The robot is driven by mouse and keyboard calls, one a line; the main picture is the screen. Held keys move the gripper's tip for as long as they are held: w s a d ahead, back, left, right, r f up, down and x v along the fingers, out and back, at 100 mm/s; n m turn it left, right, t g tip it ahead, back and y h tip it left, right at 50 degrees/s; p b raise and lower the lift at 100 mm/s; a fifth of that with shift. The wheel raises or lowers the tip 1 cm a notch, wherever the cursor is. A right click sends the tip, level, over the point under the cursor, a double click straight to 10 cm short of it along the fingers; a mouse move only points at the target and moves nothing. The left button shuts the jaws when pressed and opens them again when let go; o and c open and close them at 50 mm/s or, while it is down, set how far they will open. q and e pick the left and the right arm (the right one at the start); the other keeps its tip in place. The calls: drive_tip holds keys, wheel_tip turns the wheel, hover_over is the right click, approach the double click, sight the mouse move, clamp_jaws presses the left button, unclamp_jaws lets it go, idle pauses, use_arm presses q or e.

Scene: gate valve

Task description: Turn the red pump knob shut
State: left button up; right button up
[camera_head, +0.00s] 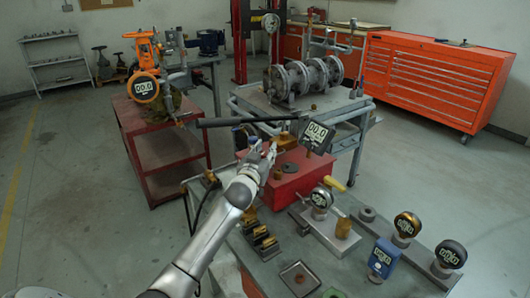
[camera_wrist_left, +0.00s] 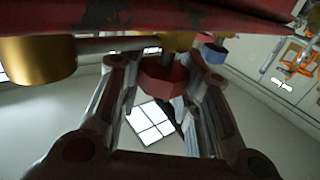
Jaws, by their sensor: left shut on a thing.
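The red pump body (camera_head: 305,172) sits on the grey workbench, with a black bar above it and a digital gauge (camera_head: 316,137) at its right end. My left arm reaches in from the lower left, and my left gripper (camera_head: 266,157) is at the pump's near left side. In the left wrist view, the dark red knob (camera_wrist_left: 165,82) is between the two fingers of my left gripper (camera_wrist_left: 162,95), which is shut on it. The knob sits at the end of a brass stem below the red body. In the head view the gripper mostly hides the knob. My right gripper is not in view.
Several dial gauges (camera_head: 408,225) stand on the bench at the right. Brass fittings (camera_head: 262,240) and a small square tray (camera_head: 299,278) lie nearer. A red cart (camera_head: 165,155) stands left. In the wrist view, a brass cylinder (camera_wrist_left: 38,60) and a blue part (camera_wrist_left: 214,53) flank the knob.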

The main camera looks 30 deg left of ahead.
use_arm(q)
drive_tip(key=shift+r+m+h+p, duration=0.25)
drive_tip(key=shift+m+h+p, duration=0.55)
drive_tip(key=shift+p, duration=0.45)
drive_tip(key=shift+t+h+p, duration=0.3)
drive_tip(key=shift+h+p, duration=0.05)
drive_tip(key=shift+h, duration=0.25)
drive_tip(key=shift+m+h+p, duration=0.45)
drive_tip(key=shift+m+h, duration=0.35)
drive_tip(key=shift+h, duration=0.3)
drive_tip(key=shift+d+f+m+h, duration=0.1)
drive_tip(key=shift+f+m+h, duration=0.1)
drive_tip(key=shift+m+h, duration=0.7)
drive_tip(key=shift+h, duration=0.3)
drive_tip(key=o, duration=1)
drive_tip(key=shift+d, duration=0.1)
drive_tip(key=shift+f, duration=0.1)
